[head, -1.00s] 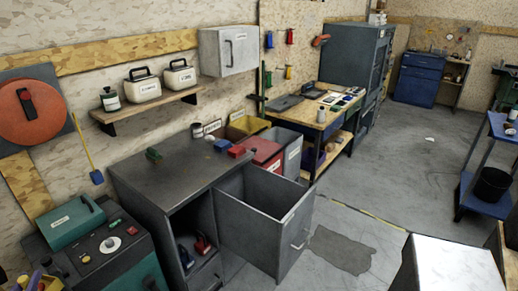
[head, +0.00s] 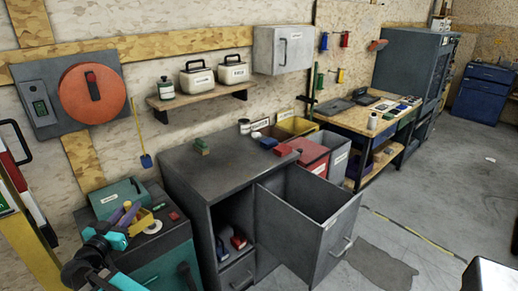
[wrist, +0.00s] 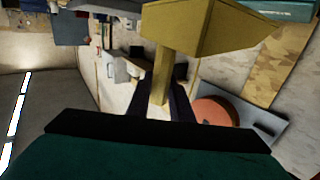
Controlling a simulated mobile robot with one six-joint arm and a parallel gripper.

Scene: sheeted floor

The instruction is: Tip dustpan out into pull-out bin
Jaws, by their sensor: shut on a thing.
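The yellow dustpan (wrist: 205,28) fills the top of the wrist view. Its handle (wrist: 162,72) sits between the dark purple fingers of my gripper (wrist: 161,85), which is shut on it. In the head view my gripper (head: 127,213) and part of the yellow dustpan (head: 143,221) show small at lower left, in front of the teal machine. The pan's inside and any contents cannot be made out. The grey pull-out bin (head: 304,222) stands open from the grey cabinet, well to the right of my gripper. Its inside looks dark and its floor is hidden.
A red bin (head: 310,153) stands behind the pull-out bin. The teal machine (head: 160,255) is left of the cabinet. Open floor (head: 420,205) lies to the right.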

